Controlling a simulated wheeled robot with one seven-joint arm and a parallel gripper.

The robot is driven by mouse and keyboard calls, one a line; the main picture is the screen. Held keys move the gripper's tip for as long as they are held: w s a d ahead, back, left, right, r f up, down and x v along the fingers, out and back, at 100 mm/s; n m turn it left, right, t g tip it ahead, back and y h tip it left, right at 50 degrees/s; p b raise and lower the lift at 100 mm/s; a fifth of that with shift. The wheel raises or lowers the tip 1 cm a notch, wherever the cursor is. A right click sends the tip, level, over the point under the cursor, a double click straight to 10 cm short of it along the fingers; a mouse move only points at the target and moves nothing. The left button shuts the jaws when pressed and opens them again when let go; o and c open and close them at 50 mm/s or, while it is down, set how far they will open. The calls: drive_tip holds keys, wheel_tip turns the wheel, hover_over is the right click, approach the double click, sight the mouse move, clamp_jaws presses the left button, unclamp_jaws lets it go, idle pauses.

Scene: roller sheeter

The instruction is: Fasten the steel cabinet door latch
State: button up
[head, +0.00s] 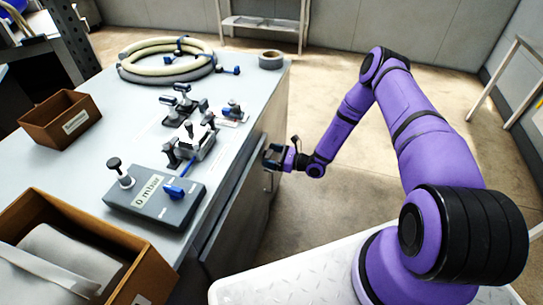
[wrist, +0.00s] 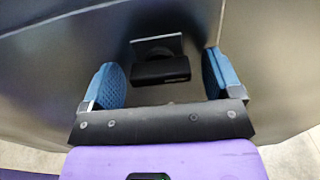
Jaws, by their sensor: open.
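The steel cabinet door (head: 240,222) is on the front side of the workbench in the head view. In the wrist view, the grey door face (wrist: 60,75) fills much of the picture. A black latch handle (wrist: 160,70) on a light metal plate (wrist: 172,44) stands out from it, lying roughly level across the picture. My gripper (wrist: 164,82) is open, with one blue pad on each side of the handle and a gap on both sides. In the head view my gripper (head: 274,157) is close to the cabinet front. The latch cannot be made out there.
A grey control box (head: 155,205) with knobs, clamp fixtures (head: 195,142), a coiled hose (head: 130,68), a tape roll (head: 270,60) and brown bins (head: 60,122) are on the benchtop (head: 60,165). The floor (head: 320,200) beside the cabinet is clear.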

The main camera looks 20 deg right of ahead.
drive_tip(key=shift+c, duration=0.4)
drive_tip(key=c, duration=0.8)
drive_tip(key=shift+c, duration=0.2)
drive_tip(key=shift+n, duration=0.3)
drive_tip(key=n, duration=0.3)
drive_tip(key=shift+n, duration=0.3)
drive_tip(key=n, duration=0.4)
drive_tip(key=shift+n, duration=0.3)
drive_tip(key=n, duration=0.4)
drive_tip(key=shift+n, duration=2.5)
